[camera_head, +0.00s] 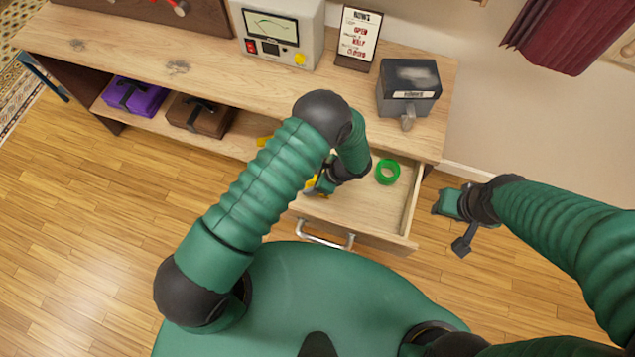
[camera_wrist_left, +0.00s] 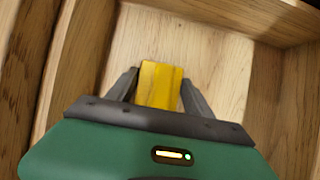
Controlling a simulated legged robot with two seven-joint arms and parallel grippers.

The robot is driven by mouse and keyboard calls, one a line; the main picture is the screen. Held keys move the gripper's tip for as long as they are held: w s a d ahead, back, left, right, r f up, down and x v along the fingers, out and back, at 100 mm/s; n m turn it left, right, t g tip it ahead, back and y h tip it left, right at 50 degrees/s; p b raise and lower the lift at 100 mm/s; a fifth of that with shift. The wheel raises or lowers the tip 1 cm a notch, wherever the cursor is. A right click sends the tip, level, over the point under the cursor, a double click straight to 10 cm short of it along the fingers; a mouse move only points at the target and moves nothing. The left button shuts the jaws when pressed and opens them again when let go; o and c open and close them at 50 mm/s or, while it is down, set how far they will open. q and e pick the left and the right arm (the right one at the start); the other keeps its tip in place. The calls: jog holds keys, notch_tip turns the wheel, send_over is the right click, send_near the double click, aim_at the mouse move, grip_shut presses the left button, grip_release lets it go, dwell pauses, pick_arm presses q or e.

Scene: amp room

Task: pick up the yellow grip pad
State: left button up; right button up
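The yellow grip pad (camera_wrist_left: 160,84) is in the open wooden drawer, between the two fingers of my left gripper (camera_wrist_left: 160,88) in the left wrist view. A narrow gap seems to show beside the pad, so the fingers look open around it. In the head view my left gripper (camera_head: 321,184) reaches down into the drawer (camera_head: 365,222), and a bit of yellow pad (camera_head: 310,186) shows beside it. My right gripper (camera_head: 451,225) is open and empty, out to the right of the drawer above the floor.
A green ring (camera_head: 387,172) lies in the drawer to the right of my left gripper. A grey box (camera_head: 409,86), a sign (camera_head: 360,35) and a white device (camera_head: 277,30) stand on the bench top. Purple (camera_head: 135,97) and brown (camera_head: 197,114) cases sit on the lower shelf.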

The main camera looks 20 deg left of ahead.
pick_arm(q)
jog(key=c, duration=0.8)
notch_tip(320, 180, up, 10)
jog(key=shift+c, duration=0.2)
